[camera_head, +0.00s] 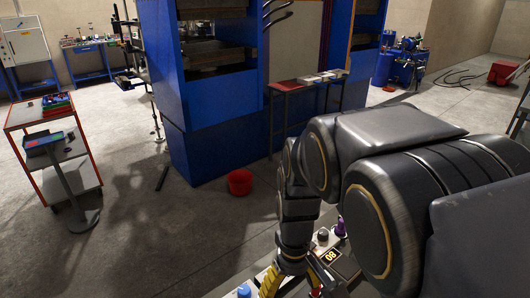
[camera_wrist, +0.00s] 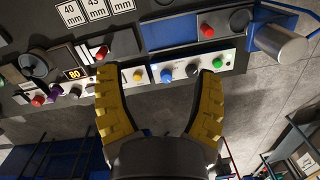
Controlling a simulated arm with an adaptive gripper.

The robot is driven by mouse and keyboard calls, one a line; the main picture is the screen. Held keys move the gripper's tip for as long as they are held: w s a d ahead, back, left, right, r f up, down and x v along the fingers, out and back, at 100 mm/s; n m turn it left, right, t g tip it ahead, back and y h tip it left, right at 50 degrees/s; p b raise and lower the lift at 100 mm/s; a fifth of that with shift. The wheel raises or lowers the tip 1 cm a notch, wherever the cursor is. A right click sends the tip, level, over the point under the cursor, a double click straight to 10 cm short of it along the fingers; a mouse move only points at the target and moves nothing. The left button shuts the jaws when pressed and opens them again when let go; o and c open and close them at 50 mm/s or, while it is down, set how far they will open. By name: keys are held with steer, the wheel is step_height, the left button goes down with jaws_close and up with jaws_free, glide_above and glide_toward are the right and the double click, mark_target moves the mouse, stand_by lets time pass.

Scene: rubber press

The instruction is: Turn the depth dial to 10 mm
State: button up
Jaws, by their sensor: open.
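My gripper (camera_wrist: 158,78) is open, its two yellow fingers spread over the front of a control panel (camera_wrist: 134,85). In the head view my gripper (camera_head: 294,285) points down at the bottom edge. Between the fingertips lie a yellow button (camera_wrist: 166,76) and a blue knob (camera_wrist: 193,70), the knob nearer the right finger. Nothing is clearly held. A larger dark round knob (camera_wrist: 33,65) sits at far left, beside a display (camera_wrist: 75,73) reading 80. I cannot tell which knob is the depth dial, nor read its setting.
Red (camera_wrist: 103,53), green (camera_wrist: 207,31) and purple (camera_wrist: 37,100) controls crowd the panel. A grey cylinder on a blue bracket (camera_wrist: 279,41) stands at right.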

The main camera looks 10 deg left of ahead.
steer(key=w+a+f+n, duration=0.2)
steer(key=a+f, duration=0.2)
steer(key=a, duration=0.1)
steer(key=w+a+f+n, duration=0.2)
steer(key=a+f, duration=0.3)
steer(key=w+a+f+n, duration=0.1)
steer(key=w+a+f, duration=0.1)
steer(key=a+f, duration=0.3)
steer(key=shift+w+a+n, duration=0.4)
steer(key=shift+a+f, duration=0.15)
steer(key=shift+f, duration=0.05)
steer(key=f, duration=0.7)
steer(key=shift+s+a+f, duration=0.1)
steer(key=shift+s+f, duration=0.1)
steer(key=shift+f, duration=0.1)
steer(key=shift+t, duration=0.3)
steer(key=c, duration=1.1)
